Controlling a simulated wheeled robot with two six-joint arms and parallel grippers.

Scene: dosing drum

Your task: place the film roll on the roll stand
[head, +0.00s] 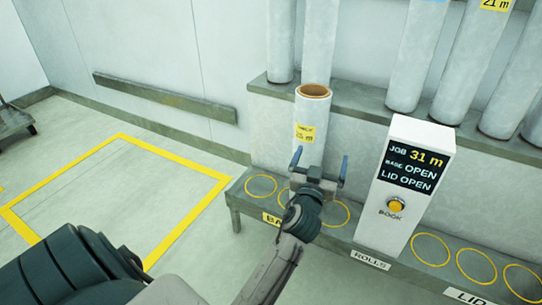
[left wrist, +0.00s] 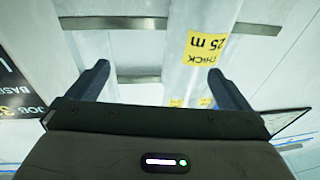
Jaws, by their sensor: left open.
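A pale film roll (head: 311,120) with a brown core and a yellow label, reading thick 25 m in the left wrist view (left wrist: 203,48), stands upright at the low bench stand (head: 237,197). My left gripper (head: 320,161) is open in front of its lower part, one finger to each side in the head view. In the left wrist view the roll shows beyond the jaws, nearer the right finger; I cannot tell whether it is between the fingertips. The roll's foot is hidden behind my gripper. My right gripper is out of view.
A white post (head: 405,190) shows job 31 m, base open and lid open, with a yellow button. Empty yellow rings (head: 430,249) mark the bench. Several tall rolls (head: 415,60) stand on the ledge behind. A yellow-outlined floor area (head: 115,200) at left is clear.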

